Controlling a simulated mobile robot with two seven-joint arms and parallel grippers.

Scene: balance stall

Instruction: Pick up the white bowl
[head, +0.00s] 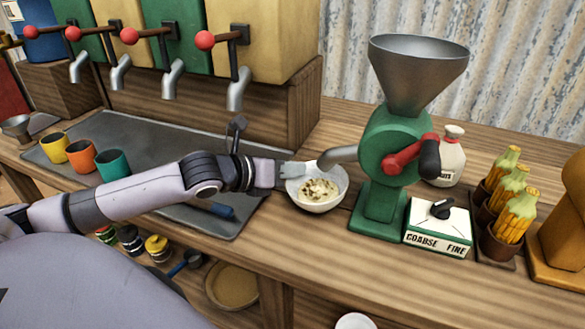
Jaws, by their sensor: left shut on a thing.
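The white bowl (319,205) stands on the wooden counter in the middle of the head view, just left of the green grinder's base. It holds a pale, speckled, coarse filling. The grinder's grey spout ends above the bowl's back rim. My left gripper (291,170) reaches in from the left and is shut on the bowl's left rim. Whether the bowl's underside is touching the counter I cannot tell. My right gripper is not in view.
The green grinder (381,205) with its funnel and red crank stands close right of the bowl. A coarse/fine box (438,232) and corn cobs (509,207) are farther right. Cups (112,165) stand on the dark mat at left. Taps (237,90) hang behind. The counter's front edge is near.

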